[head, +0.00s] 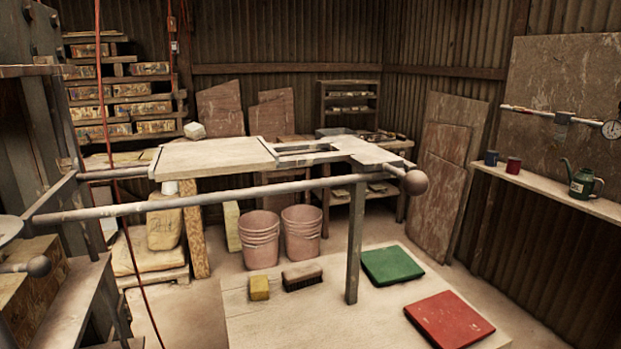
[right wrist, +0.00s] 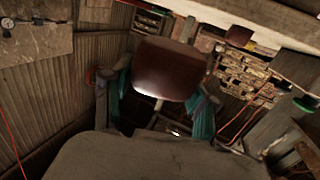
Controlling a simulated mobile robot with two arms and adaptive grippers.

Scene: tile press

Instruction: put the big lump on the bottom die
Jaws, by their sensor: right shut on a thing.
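In the right wrist view my right gripper (right wrist: 157,98) is shut on a dark reddish-brown lump (right wrist: 168,72) with rounded edges, one teal-padded finger on each side. It appears to be the big lump, held clear of any surface. Neither gripper shows in the head view. I cannot make out the bottom die for certain; grey press-like metalwork (head: 42,120) stands at the left edge of the head view, largely cut off.
A low table (head: 300,318) holds a yellow block (head: 259,287), a brush (head: 302,276), a green slab (head: 392,265) and a red slab (head: 448,320).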

